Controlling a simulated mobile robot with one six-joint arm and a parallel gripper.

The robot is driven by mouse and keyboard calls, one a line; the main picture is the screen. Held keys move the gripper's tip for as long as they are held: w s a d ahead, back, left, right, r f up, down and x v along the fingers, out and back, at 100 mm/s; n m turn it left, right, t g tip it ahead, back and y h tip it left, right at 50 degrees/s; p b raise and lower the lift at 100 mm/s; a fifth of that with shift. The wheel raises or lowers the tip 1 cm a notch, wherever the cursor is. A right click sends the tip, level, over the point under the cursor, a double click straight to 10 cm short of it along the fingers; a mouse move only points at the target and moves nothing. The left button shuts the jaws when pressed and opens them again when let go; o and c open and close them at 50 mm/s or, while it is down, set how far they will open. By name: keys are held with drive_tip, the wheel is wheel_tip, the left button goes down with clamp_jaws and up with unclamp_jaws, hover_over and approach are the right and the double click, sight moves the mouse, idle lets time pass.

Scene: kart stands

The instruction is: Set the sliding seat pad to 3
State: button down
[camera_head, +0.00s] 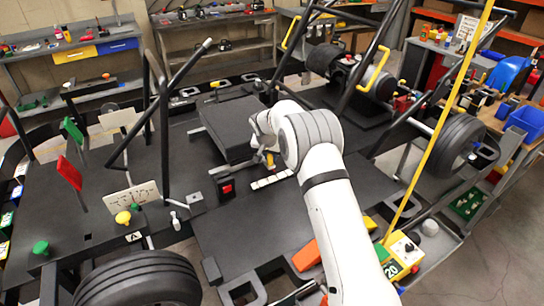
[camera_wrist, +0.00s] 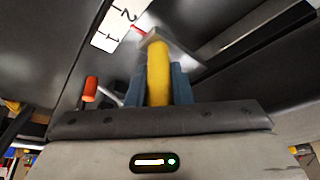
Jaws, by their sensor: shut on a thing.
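The sliding seat pad (camera_head: 228,126) is a dark grey slab in the middle of the kart frame in the head view. A yellow handle (camera_wrist: 158,72) stands between the blue fingers of my gripper (camera_wrist: 159,88), which is shut on it. A white numbered scale strip (camera_head: 272,179) lies on the deck just in front of the handle. In the wrist view the scale (camera_wrist: 118,24) shows 1 and 2, and its other numbers are out of view. A small red pointer (camera_wrist: 138,30) is close to the 2 end of the visible strip. In the head view my arm partly hides the handle.
A red button box (camera_head: 226,187) sits left of the scale. Black tubes rise left and right of the pad. A slanting yellow pole (camera_head: 440,125) stands right of my arm. A red lever (camera_head: 69,172) and a green lever (camera_head: 73,131) stand on the left deck.

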drive_tip(key=shift+s+a+f+b, duration=0.1)
drive_tip(key=shift+s+a+b, duration=0.35)
drive_tip(key=shift+a, duration=0.15)
drive_tip(key=shift+s+a+f+b, duration=0.1)
drive_tip(key=shift+s+a+b, duration=0.3)
drive_tip(key=shift+a, duration=0.2)
drive_tip(key=shift+s+a+r, duration=0.2)
drive_tip(key=shift+a, duration=0.05)
drive_tip(key=c, duration=1.3)
unclamp_jaws()
drive_tip(key=b+v, duration=0.2)
drive_tip(key=v, duration=0.5)
drive_tip(key=shift+s+r, duration=0.1)
drive_tip(key=shift+r, duration=0.3)
